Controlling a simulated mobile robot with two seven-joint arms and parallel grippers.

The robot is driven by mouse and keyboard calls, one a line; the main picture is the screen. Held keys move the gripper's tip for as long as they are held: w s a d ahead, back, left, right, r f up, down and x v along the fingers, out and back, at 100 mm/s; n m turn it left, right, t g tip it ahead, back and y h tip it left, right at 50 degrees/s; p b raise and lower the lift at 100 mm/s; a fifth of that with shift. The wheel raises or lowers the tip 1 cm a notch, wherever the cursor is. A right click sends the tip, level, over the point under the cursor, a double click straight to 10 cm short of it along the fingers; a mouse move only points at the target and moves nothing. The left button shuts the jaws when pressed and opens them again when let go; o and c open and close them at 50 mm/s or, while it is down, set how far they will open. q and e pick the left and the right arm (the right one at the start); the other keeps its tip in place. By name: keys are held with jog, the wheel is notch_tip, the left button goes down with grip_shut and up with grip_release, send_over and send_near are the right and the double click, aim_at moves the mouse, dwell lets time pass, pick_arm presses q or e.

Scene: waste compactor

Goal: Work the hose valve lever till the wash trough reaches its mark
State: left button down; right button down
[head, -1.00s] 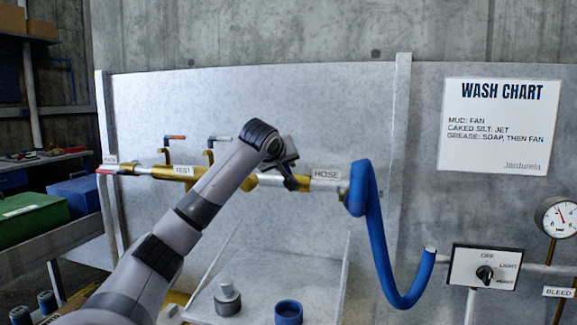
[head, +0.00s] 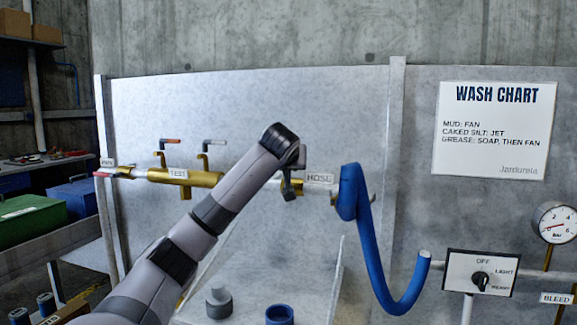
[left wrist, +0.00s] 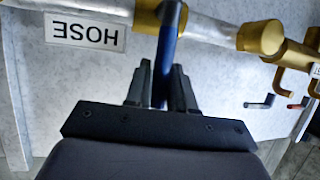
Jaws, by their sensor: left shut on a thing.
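The hose valve lever (left wrist: 166,65) is a blue bar below the brass pipe in the left wrist view. My left gripper (left wrist: 162,85) is shut on it, with one dark finger on each side. In the head view my left gripper (head: 291,184) is at the pipe, left of the HOSE label (head: 320,178), and largely hides the lever. A pale tray (head: 337,275), perhaps the wash trough, lies below; my arm covers part of it, and I make out no level mark. My right gripper is not in view.
A blue hose (head: 362,230) hangs in a loop right of the valve. Two other levers stand above the TEST pipe (head: 186,177). A selector box (head: 462,268) and a gauge (head: 557,222) are at right. A grey fitting (head: 219,302) and blue ring (head: 280,314) stand low.

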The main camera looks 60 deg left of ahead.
pick_arm(q)
jog(key=shift+f, duration=0.15)
jog(key=c, duration=1.1)
grip_release()
jog(key=shift+d, duration=0.1)
jog(key=shift+o, duration=0.2)
jog(key=b+v, duration=0.1)
jog(key=v, duration=0.6)
